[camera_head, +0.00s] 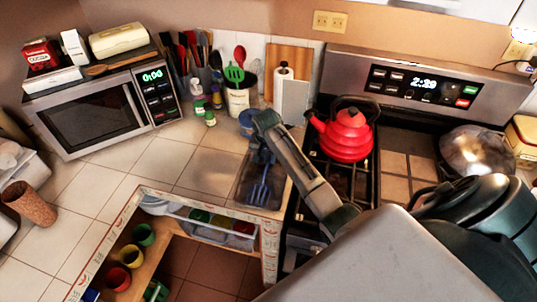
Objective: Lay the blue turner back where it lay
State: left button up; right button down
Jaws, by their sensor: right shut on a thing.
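The blue turner (260,191) shows in the head view with its slotted head pointing toward the front counter edge. It is over a dark, see-through tray (243,194) on the tiled counter beside the stove. My right gripper (262,156) is at the turner's upper end and shut on it. The fingers and wrist hide much of the handle. I cannot tell whether the turner touches the tray or hangs just above it. My left gripper is not in view.
A red kettle (346,134) stands on the stove, right of my right arm. Tiles left of the tray are clear.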

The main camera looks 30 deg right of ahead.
jog(key=shift+f, duration=0.15)
jog(key=c, duration=1.8)
grip_release()
jog(key=o, duration=0.4)
jog(key=shift+o, duration=0.8)
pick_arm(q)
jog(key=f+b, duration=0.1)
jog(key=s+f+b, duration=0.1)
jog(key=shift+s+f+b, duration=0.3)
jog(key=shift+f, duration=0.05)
pick_arm(e)
notch_tip(320, 180, up, 11)
jog(key=s+a, duration=0.1)
jog(key=shift+a+f, duration=0.15)
jog(key=shift+s+f, duration=0.1)
jog(key=shift+f, duration=0.05)
